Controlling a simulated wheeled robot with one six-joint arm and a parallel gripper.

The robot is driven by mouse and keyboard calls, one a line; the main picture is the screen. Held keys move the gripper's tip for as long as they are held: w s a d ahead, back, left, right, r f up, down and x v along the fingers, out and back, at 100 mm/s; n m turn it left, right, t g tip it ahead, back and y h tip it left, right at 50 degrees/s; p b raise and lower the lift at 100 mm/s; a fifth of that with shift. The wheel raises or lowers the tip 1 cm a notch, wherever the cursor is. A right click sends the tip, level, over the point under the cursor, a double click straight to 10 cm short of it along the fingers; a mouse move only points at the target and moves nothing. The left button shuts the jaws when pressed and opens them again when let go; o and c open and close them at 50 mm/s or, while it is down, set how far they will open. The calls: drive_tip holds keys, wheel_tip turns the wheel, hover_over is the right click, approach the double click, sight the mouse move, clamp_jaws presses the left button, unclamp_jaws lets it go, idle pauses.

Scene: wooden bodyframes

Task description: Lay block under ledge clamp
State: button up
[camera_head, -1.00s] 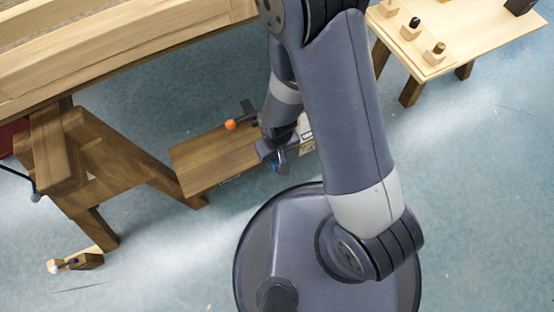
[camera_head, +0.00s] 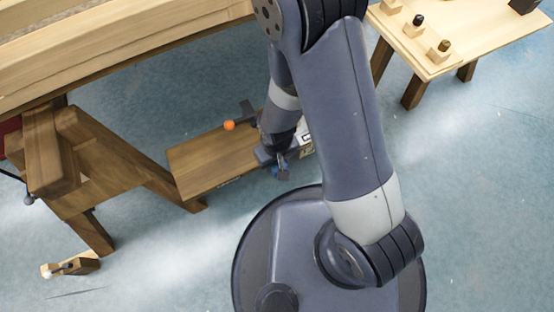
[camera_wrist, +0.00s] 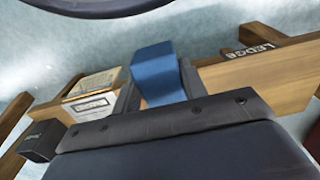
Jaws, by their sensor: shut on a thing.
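A blue block (camera_wrist: 158,72) is held between the two fingers of my gripper (camera_wrist: 160,88) in the wrist view. In the head view my gripper (camera_head: 278,160) is at the right end of the wooden ledge (camera_head: 205,165), and only a small bit of blue shows there. In the wrist view the ledge (camera_wrist: 240,82) bears the word LEDGE and passes behind the block; I cannot tell if they touch. The dark clamp (camera_head: 249,112) with an orange knob (camera_head: 229,126) stands at the ledge's far edge in the head view. My arm hides part of the ledge.
A pale box with a label (camera_wrist: 95,85) is left of the block in the wrist view. A wooden bench (camera_head: 120,50) is at left and a small table (camera_head: 470,35) at upper right. A hand plane (camera_head: 72,265) lies on the open blue floor.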

drive_tip(key=shift+w+f+b, duration=0.1)
drive_tip(key=shift+f+b, duration=1.45)
drive_tip(key=shift+f, duration=0.4)
drive_tip(key=shift+w+a, duration=0.85)
drive_tip(key=shift+w, duration=0.5)
drive_tip(key=shift+w+a, duration=0.85)
drive_tip(key=shift+w, duration=0.55)
drive_tip(key=shift+w+a, duration=0.85)
drive_tip(key=shift+w, duration=0.5)
drive_tip(key=o, duration=1.2)
wheel_tip(320, 180, up, 21)
drive_tip(key=p, duration=0.8)
drive_tip(key=shift+f+p, duration=0.15)
drive_tip(key=shift+p, duration=0.25)
wheel_tip(320, 180, down, 19)
drive_tip(key=b, duration=0.7)
drive_tip(key=shift+f+b, duration=0.1)
drive_tip(key=shift+b, duration=0.3)
